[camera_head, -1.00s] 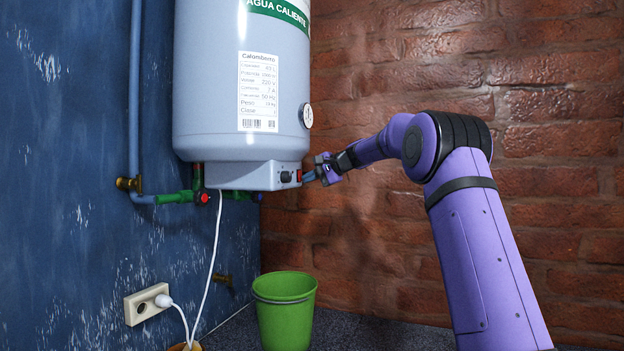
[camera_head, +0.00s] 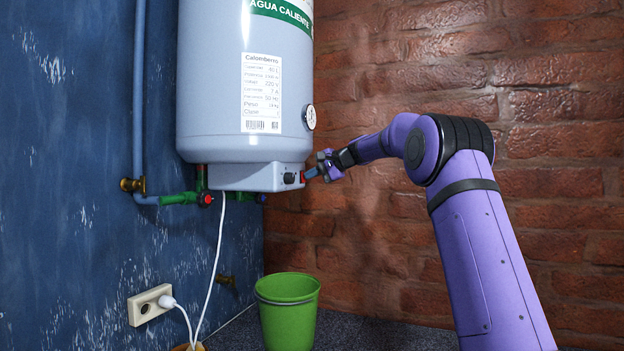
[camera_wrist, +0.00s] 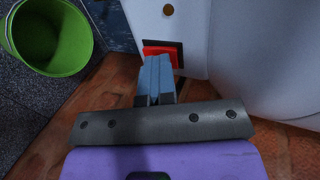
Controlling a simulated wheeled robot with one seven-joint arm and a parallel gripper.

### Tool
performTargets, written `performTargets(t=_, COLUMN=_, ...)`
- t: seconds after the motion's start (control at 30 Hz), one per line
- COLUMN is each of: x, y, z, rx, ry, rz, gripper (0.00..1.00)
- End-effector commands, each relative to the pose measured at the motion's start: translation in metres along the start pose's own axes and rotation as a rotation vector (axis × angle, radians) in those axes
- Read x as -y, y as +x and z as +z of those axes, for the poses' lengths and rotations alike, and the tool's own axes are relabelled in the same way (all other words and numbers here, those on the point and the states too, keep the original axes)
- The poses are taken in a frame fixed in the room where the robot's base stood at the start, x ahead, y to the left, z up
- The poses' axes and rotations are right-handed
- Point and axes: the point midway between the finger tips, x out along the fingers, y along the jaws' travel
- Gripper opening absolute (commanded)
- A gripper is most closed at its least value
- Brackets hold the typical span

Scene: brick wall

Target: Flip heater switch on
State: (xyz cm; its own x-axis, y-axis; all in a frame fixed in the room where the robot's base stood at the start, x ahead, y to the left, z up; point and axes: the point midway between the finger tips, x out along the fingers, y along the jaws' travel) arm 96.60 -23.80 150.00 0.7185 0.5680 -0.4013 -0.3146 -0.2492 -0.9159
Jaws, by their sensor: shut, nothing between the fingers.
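The white water heater (camera_head: 222,90) hangs on the blue wall in the head view. Its control box (camera_head: 245,177) at the bottom carries a dark knob (camera_head: 289,178) and a red switch (camera_head: 303,177) near the right edge. In the wrist view the red switch (camera_wrist: 160,48) sits in a black frame on the pale box. My gripper (camera_head: 312,173) is shut and empty, right at the switch. In the wrist view the shut blue fingertips (camera_wrist: 156,62) overlap the lower part of the switch. I cannot tell whether they touch it or which way the switch is tipped.
A green bucket (camera_head: 287,312) stands on the floor below the heater. A white cable (camera_head: 216,265) runs down from the heater, near a wall socket (camera_head: 150,305). Pipes with green valves (camera_head: 182,198) are left of the box. The brick wall (camera_head: 560,130) lies behind my arm.

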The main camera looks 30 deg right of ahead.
Motion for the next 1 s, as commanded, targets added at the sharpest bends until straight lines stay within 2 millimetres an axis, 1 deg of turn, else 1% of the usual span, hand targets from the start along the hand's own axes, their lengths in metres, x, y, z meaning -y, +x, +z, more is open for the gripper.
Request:
performTargets(t=0.03, x=0.003, y=0.001, z=0.002, rx=0.002, ry=-0.002, rz=-0.003, gripper=0.00)
performTargets(t=0.23, x=0.002, y=0.001, z=0.002, rx=0.003, ry=-0.002, rz=-0.003, gripper=0.00)
performTargets(t=0.37, x=0.002, y=-0.006, z=0.002, rx=0.003, ry=-0.001, rz=-0.003, gripper=0.00)
performTargets(t=0.47, x=0.002, y=-0.019, z=0.001, rx=0.000, ry=-0.001, rz=-0.002, gripper=0.00)
performTargets(t=0.7, x=0.001, y=-0.065, z=0.000, rx=-0.002, ry=-0.001, rz=-0.002, gripper=0.00)
performTargets(t=0.8, x=0.000, y=-0.082, z=0.000, rx=-0.001, ry=-0.001, rz=-0.001, gripper=0.00)
performTargets(t=0.9, x=0.000, y=-0.095, z=-0.001, rx=-0.001, ry=0.000, rz=-0.001, gripper=0.00)
performTargets(t=1.0, x=0.000, y=-0.103, z=0.000, rx=0.000, ry=0.000, rz=-0.001, gripper=0.00)
